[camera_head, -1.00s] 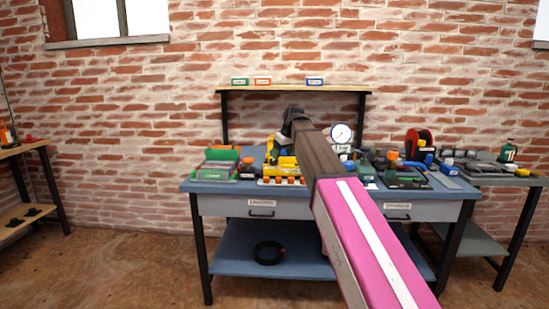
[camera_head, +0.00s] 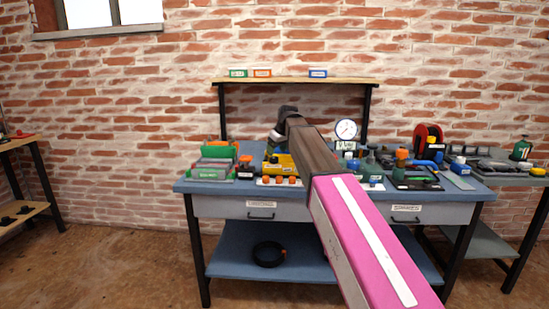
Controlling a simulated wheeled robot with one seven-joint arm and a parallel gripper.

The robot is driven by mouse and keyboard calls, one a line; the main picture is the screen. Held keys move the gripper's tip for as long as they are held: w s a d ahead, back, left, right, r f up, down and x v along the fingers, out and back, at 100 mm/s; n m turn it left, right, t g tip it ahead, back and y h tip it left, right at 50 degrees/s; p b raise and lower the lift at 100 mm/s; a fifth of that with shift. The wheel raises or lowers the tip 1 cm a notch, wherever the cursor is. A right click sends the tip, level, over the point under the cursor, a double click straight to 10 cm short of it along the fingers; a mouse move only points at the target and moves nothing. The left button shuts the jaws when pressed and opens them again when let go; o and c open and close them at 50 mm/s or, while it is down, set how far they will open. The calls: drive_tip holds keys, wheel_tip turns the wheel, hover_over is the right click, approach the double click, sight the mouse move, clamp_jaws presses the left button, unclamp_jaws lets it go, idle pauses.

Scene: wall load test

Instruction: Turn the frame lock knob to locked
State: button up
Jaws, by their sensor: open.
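The frame lock knob cannot be made out for certain among the small items on the blue workbench (camera_head: 325,207). Orange knobs (camera_head: 279,180) sit in a row on a pale strip near the bench's front edge. A yellow device (camera_head: 279,163) stands behind them, partly hidden by my arm. A round white dial gauge (camera_head: 346,130) stands to the right of my arm. My arm reaches from the lower right over the bench. My gripper (camera_head: 276,136) is at its far end, above and behind the yellow device; its fingers are small and hard to see.
A green case (camera_head: 214,165) stands at the bench's left. Tools and a red reel (camera_head: 428,138) crowd the right side. A wooden shelf (camera_head: 290,80) with small boxes runs above. A black ring (camera_head: 269,254) lies on the lower shelf. Floor in front is bare.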

sight(274, 157)
drive_tip(key=shift+x, duration=2.15)
drive_tip(key=c, duration=0.9)
